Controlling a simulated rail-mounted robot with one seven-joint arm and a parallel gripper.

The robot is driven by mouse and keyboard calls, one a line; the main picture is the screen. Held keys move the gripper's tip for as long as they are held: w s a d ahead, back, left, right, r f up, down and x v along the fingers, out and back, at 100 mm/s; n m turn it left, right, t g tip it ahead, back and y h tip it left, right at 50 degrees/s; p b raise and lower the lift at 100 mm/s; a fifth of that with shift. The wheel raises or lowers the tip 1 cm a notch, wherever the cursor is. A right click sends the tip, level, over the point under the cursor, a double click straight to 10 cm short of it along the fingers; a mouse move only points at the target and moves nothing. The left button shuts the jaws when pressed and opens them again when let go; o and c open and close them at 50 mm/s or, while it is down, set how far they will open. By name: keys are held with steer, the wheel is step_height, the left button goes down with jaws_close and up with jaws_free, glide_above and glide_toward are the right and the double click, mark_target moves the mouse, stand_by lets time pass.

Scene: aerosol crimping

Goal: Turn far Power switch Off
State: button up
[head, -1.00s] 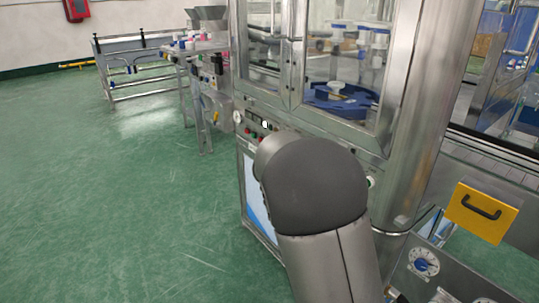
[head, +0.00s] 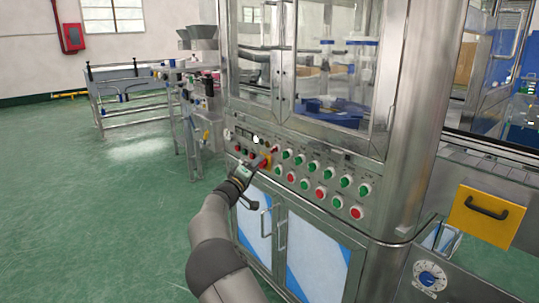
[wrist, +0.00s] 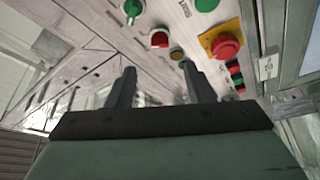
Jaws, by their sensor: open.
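The machine's control panel (head: 310,180) carries rows of green and red knobs, with labels too small to read. I cannot tell for sure which knob is the far Power switch. My gripper (head: 262,162) is at the panel's far left end, and the gap to the panel is unclear. In the wrist view my gripper (wrist: 160,82) is open, with nothing between its two fingers. Beyond the fingers are a red knob (wrist: 160,39), a green knob (wrist: 133,8) and a red emergency button (wrist: 228,46) on a yellow plate.
Small red, green and black buttons (wrist: 237,76) sit right of the fingers in the wrist view. Glass doors (head: 335,70) rise above the panel and cabinet doors (head: 300,245) are below. A yellow handled cover (head: 485,215) is at the right. Green floor on the left is clear.

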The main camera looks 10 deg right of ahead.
mark_target(271, 151)
steer(key=p+x, duration=0.1)
steer(key=x, duration=0.8)
steer(key=c, duration=1)
